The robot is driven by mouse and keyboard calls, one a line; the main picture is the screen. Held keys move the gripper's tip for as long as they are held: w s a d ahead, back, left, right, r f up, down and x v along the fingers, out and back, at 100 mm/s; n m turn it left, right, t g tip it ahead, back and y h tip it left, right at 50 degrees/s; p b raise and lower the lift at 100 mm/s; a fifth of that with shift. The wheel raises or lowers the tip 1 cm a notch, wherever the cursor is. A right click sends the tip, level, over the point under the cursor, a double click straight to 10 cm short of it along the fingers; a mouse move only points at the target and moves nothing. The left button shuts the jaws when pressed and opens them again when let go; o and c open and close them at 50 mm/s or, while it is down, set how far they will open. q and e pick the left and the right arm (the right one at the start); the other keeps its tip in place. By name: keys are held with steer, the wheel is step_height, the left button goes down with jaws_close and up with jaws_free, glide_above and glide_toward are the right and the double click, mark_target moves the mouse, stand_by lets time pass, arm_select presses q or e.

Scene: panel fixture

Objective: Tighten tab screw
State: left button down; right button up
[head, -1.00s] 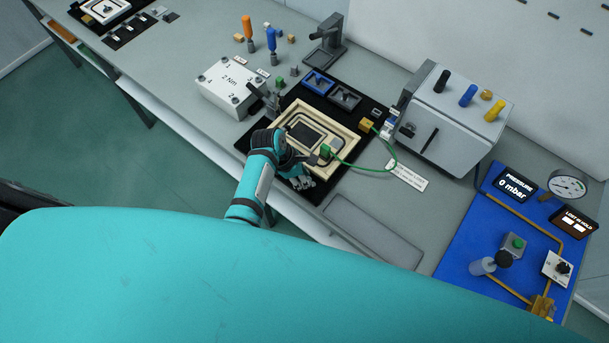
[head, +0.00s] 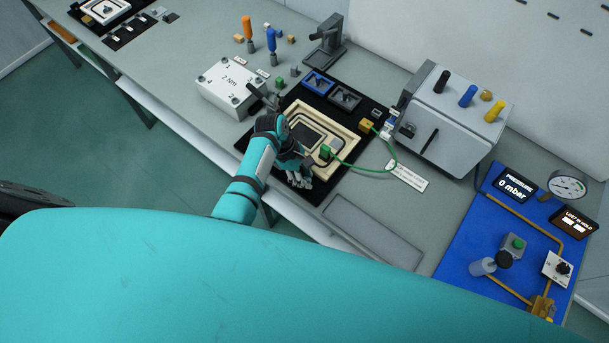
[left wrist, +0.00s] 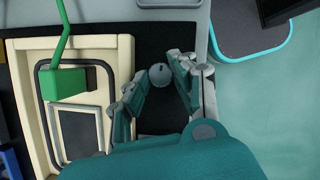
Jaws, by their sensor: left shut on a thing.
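My left gripper (head: 299,177) is at the front edge of the cream panel fixture (head: 346,130), over the black mat (head: 330,188). In the left wrist view my left gripper (left wrist: 157,88) is shut on a small round grey head with a dark mark (left wrist: 160,74), just off the side of the cream fixture (left wrist: 119,60). I cannot tell for sure whether this is the tab screw. The hand hides it in the head view. A green block (head: 326,151) with a green cable sits on the fixture. My right gripper is not in view.
A white block marked 2 Nm (head: 222,92) stands left of the fixture, with orange (head: 248,28) and blue (head: 271,40) drivers behind it. A grey box with knobs (head: 440,130) stands to the right. A blue pressure board (head: 460,240) lies farther right.

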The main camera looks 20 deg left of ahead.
arm_select(q)
steer(key=m, duration=0.2)
steer(key=m+g, duration=0.1)
steer(key=m, duration=0.1)
steer(key=m+g+y, duration=0.1)
steer(key=m, duration=0.1)
steer(key=shift+w+d, duration=0.1)
steer(key=shift+w, duration=0.2)
steer(key=m+g+y, duration=0.1)
steer(key=m, duration=0.5)
steer(key=shift+w+d+m+g+y+b, duration=0.1)
steer(key=shift+d+m+g+y+b, duration=0.05)
steer(key=shift+m+g+y+b, duration=0.25)
steer(key=m+y, duration=0.1)
steer(key=m, duration=0.3)
steer(key=m+y, duration=0.1)
steer(key=m, duration=0.1)
steer(key=shift+d+r+g+y, duration=0.1)
steer(key=shift+d+g+y, duration=0.15)
steer(key=shift+g+y, duration=0.05)
steer(key=m+y, duration=0.1)
steer(key=m, duration=0.2)
steer(key=shift+d+m, duration=0.1)
steer(key=shift+m, duration=0.3)
steer(key=shift+m+t+y+p, duration=0.4)
steer(key=shift+m+t+y, duration=0.25)
steer(key=shift+m, duration=1.15)
steer(key=c, duration=1.1)
jaws_free()
